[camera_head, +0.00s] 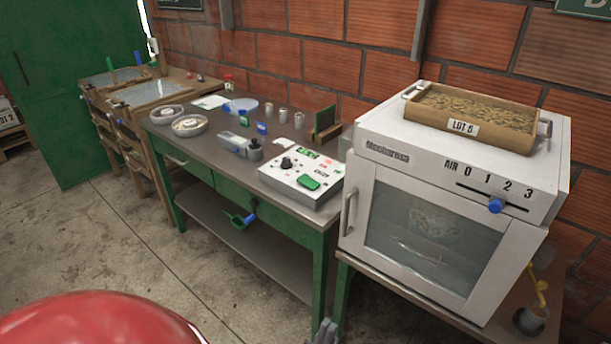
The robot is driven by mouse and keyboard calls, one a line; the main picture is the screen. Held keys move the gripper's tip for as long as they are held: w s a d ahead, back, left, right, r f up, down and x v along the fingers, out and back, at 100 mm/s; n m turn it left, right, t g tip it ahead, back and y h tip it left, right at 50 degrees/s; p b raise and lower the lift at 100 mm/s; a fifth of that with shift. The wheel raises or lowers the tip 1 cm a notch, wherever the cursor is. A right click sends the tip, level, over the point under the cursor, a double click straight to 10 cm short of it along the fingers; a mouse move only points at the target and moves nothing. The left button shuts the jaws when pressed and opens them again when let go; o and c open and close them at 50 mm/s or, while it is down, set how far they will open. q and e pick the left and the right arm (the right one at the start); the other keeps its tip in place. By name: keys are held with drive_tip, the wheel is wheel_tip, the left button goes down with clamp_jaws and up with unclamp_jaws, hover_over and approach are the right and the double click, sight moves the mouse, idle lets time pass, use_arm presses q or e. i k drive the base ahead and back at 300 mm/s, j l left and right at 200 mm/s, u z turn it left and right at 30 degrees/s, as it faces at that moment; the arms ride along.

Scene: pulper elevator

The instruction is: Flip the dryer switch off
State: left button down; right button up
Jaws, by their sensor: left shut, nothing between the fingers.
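A white oven-like dryer (455,160) with a glass door stands at the right on a bench. Its top front edge carries a slot marked AIR 0 1 2 3, with a blue slider knob (495,205) below the 1 and 2; the exact setting is hard to read. I see no other switch marked as the dryer's. My left gripper (324,332) shows only as grey fingertips at the bottom edge, shut and empty. It is below and left of the dryer, well apart from it. My right gripper is not in view.
A wooden tray (475,125) labelled LOT 8 sits on the dryer. A green-framed table (225,150) to its left holds a white device (302,177) with a black knob and green rocker, plus dishes and small cups.

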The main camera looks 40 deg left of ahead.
sight(306, 181)
drive_tip(key=j+z, duration=0.1)
drive_tip(key=j, duration=1.5)
